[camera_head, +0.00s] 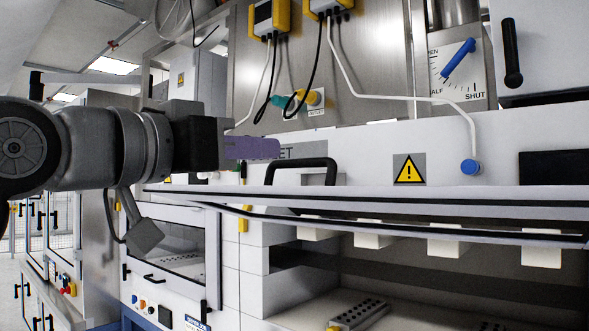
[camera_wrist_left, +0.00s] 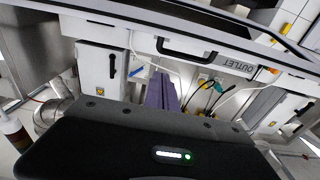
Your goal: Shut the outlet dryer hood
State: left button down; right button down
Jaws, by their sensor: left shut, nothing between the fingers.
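The outlet dryer hood (camera_head: 345,172) is a white panel with a yellow warning triangle, and it stands raised over an open dark bay. Its black bar handle (camera_head: 300,163) is on the front, and it also shows in the wrist view (camera_wrist_left: 188,50). The OUTLET label (camera_wrist_left: 236,63) reads in full in the wrist view; in the head view my gripper covers part of it. My left gripper (camera_head: 266,148) has purple fingers, shut and empty, just left of and slightly above the handle in the picture. The fingers also show in the wrist view (camera_wrist_left: 162,92). Contact cannot be told. My right gripper is not in view.
Inside the bay are several white blocks (camera_head: 445,246) and a perforated grey bar (camera_head: 358,312). A dial with a blue pointer (camera_head: 458,59) is above right; a white cable runs to a blue knob (camera_head: 471,167) on the hood. Cables hang from yellow boxes (camera_head: 270,18) above.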

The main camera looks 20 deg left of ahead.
aim_at(326, 165)
pick_arm(q)
jog(key=w+d+p, duration=0.1)
jog(key=w, duration=0.2)
jog(key=w+d+f+p, duration=0.1)
jog(key=w, duration=0.2)
jog(key=w+d+p, duration=0.1)
jog(key=w, duration=0.2)
jog(key=shift+f+p, duration=0.3)
jog(key=shift+f, duration=0.05)
jog(key=shift+s+a+f, duration=0.1)
jog(key=shift+s+f, duration=0.1)
jog(key=shift+f, duration=0.55)
